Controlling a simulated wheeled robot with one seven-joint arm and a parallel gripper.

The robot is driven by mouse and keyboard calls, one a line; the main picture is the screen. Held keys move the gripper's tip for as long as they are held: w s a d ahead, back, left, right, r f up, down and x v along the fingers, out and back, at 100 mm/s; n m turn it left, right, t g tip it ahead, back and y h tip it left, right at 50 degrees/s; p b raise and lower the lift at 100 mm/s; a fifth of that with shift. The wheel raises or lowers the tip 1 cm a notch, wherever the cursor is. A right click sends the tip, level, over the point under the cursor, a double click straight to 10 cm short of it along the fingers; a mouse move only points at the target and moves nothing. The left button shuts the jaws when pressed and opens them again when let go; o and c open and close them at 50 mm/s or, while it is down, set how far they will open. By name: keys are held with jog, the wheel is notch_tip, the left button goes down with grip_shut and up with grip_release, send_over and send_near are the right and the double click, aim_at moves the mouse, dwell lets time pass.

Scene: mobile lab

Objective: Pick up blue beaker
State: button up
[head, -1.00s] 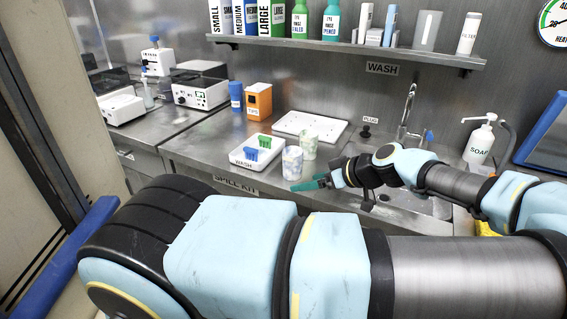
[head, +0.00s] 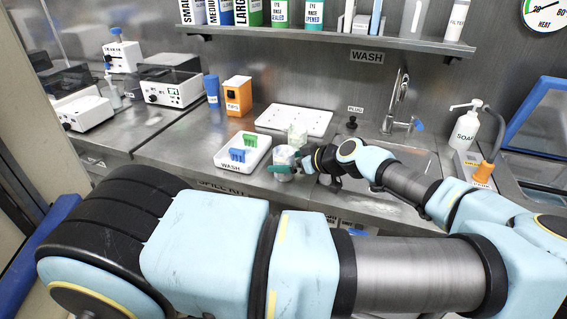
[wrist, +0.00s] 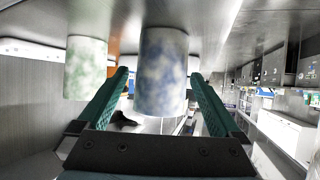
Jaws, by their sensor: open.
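In the wrist view the blue beaker (wrist: 163,62) is large and central, between the two green fingers. My gripper (wrist: 159,78) is open, with a finger on each side of the beaker; I cannot tell whether either touches it. My gripper also shows in the head view (head: 283,170). A green marbled beaker (wrist: 86,68) stands beside the blue one, outside the fingers; it shows in the head view too (head: 298,133).
A white wash tray (head: 225,159) with green and blue items is left of the beakers. A white drying board (head: 295,118) lies behind them. The sink with its tap (head: 392,105) is to the right. An orange tip box (head: 238,96) stands further left.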

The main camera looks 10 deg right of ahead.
aim_at(277, 161)
jog(key=p+x, duration=0.1)
jog(key=x, duration=0.2)
jog(key=shift+w+a+p, duration=0.25)
jog(key=shift+a+p, duration=0.1)
jog(key=shift+p, duration=0.05)
jog(key=shift+w+a+f, duration=0.1)
jog(key=shift+w+f, duration=0.1)
jog(key=shift+f, duration=0.05)
jog(key=shift+c, duration=0.2)
jog(key=c, duration=1.3)
jog(key=shift+r, duration=0.1)
